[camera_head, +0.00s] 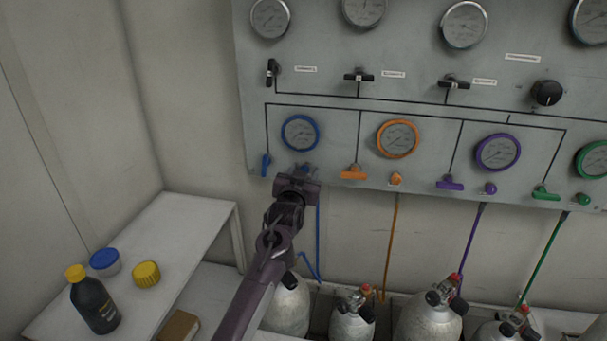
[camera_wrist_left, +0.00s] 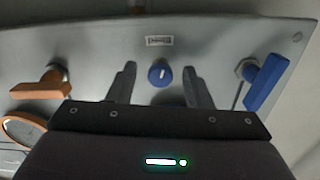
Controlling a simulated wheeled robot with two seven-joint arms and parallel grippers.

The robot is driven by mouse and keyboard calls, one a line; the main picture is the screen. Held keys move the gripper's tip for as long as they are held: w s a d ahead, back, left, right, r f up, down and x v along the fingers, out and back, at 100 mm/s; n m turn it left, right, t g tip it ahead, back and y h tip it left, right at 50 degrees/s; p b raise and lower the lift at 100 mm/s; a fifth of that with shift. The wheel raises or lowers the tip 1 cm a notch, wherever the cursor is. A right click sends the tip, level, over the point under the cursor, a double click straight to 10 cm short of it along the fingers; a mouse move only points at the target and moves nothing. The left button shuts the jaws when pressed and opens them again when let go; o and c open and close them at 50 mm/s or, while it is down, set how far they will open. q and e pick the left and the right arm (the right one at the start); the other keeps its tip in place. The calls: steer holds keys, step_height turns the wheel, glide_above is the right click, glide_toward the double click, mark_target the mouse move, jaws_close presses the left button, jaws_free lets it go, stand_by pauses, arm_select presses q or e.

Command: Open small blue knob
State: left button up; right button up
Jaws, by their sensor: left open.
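The small blue knob (camera_wrist_left: 160,72) is round with a pale mark on its face and sits on the grey panel below a small label. In the left wrist view it lies between the two fingers of my left gripper (camera_wrist_left: 159,78), which is open with a gap on each side of the knob. I cannot tell how deep the fingers reach around it. In the head view my left gripper (camera_head: 298,178) is at the panel's lower edge, below the blue-ringed gauge (camera_head: 300,132), and largely hides the knob. My right gripper is not in view.
The larger blue lever handle (camera_head: 266,165) is left of the gripper; the orange lever handle (camera_head: 354,173) and orange knob (camera_head: 396,179) are to its right. Gas cylinders (camera_head: 352,325) stand below. A white table (camera_head: 185,225) with a dark bottle (camera_head: 93,305) is at left.

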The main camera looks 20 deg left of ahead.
arm_select(q)
steer(key=shift+s, duration=0.1)
steer(key=s+d+b, duration=0.1)
steer(key=s, duration=0.6)
steer(key=shift+s+d+b, duration=0.2)
steer(key=shift+s+b, duration=0.05)
steer(key=shift+b, duration=0.15)
